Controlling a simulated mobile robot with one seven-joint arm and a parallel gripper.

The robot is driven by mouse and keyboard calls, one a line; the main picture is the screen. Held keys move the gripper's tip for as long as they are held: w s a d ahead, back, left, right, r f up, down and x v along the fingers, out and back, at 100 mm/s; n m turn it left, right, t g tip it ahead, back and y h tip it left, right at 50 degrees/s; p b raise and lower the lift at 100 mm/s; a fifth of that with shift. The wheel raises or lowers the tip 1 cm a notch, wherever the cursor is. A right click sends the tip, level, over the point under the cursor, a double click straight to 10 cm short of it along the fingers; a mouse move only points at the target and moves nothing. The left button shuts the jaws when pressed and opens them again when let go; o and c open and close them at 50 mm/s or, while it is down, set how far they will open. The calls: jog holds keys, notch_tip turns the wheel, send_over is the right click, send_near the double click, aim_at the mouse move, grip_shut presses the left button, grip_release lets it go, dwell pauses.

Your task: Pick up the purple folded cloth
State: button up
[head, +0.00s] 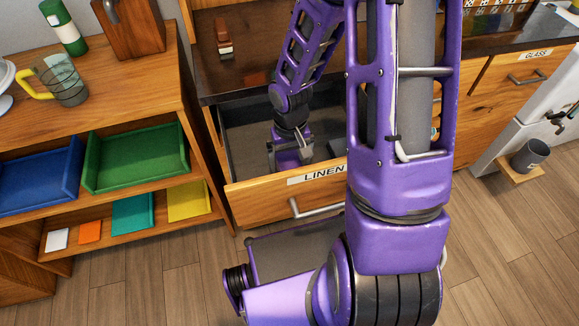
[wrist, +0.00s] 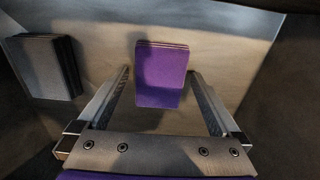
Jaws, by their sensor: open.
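The purple folded cloth (wrist: 160,75) lies flat on the drawer floor in the wrist view. My gripper (wrist: 165,78) is open, with one finger on each side of the cloth and a gap on both sides. I cannot tell how high the fingertips are above the drawer floor. In the head view my gripper (head: 290,155) reaches down into the open drawer marked LINEN (head: 262,202). The purple cloth cannot be made out there, behind my arm and gripper.
A dark grey folded cloth (wrist: 45,66) lies left of the purple one. The drawer walls stand close around my gripper. At left, a wooden shelf holds a blue tray (head: 40,182), a green tray (head: 136,158) and several coloured folded cloths, including a yellow one (head: 188,201).

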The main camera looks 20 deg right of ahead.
aim_at(290, 164)
jog(key=shift+f, duration=0.25)
jog(key=c, duration=1.2)
notch_tip(290, 164, up, 10)
jog(key=p, duration=0.3)
